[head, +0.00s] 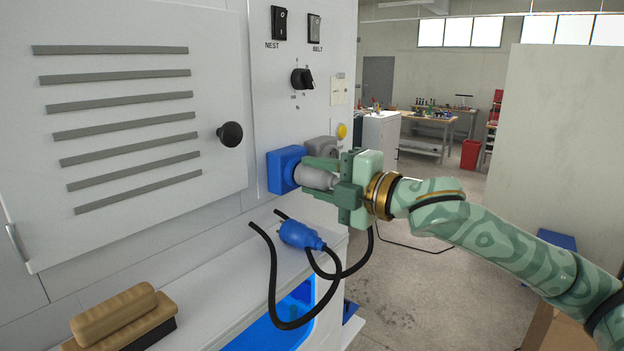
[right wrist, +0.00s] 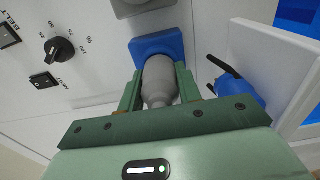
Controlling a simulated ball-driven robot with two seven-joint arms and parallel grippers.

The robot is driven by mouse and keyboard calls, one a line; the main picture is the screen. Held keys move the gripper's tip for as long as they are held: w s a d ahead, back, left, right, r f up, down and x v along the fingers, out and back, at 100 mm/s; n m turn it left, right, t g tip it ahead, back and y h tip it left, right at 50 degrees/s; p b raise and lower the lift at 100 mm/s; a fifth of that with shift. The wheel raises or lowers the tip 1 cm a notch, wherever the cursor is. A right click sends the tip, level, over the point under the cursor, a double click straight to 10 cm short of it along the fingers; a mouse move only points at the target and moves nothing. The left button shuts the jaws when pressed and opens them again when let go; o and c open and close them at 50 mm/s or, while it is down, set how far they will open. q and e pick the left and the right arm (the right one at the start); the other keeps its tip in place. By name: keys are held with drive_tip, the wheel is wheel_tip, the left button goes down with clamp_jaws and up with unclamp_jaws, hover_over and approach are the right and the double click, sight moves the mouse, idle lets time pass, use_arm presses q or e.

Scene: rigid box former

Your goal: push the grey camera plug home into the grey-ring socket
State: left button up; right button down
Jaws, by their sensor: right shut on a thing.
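The grey camera plug (head: 314,177) is between the fingers of my right gripper (head: 308,175), which is shut on it. The plug lies level, its front end at the face of the blue socket (head: 284,169). I cannot tell whether it touches or enters that socket. The grey-ring socket (head: 321,148) is beside the blue one, further right and partly hidden behind my gripper. The right wrist view shows the plug (right wrist: 158,80) lined up with the blue socket (right wrist: 157,45), and the grey-ring socket (right wrist: 135,6) at the top edge. My left gripper is not in view.
A blue plug (head: 300,235) with a black cable lies on the white ledge (head: 235,270) below the sockets. A wooden brush (head: 121,317) lies at the lower left. Switches and a black knob (head: 302,79) are on the panel above. Open floor is at the right.

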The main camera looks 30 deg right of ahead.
drive_tip(key=shift+b+v, duration=0.55)
drive_tip(key=shift+v, duration=0.55)
drive_tip(key=shift+s+f+b, duration=0.1)
drive_tip(key=shift+s+b, duration=0.15)
drive_tip(key=shift+b, duration=0.2)
drive_tip(key=shift+s+d+b, duration=0.3)
drive_tip(key=shift+d+b, duration=0.15)
drive_tip(key=shift+b, duration=0.25)
drive_tip(key=shift+s+d+b, duration=0.3)
drive_tip(key=shift+s+b, duration=0.15)
drive_tip(key=shift+b, duration=0.7)
drive_tip(key=shift+s+b, duration=0.65)
drive_tip(key=shift+b, duration=0.85)
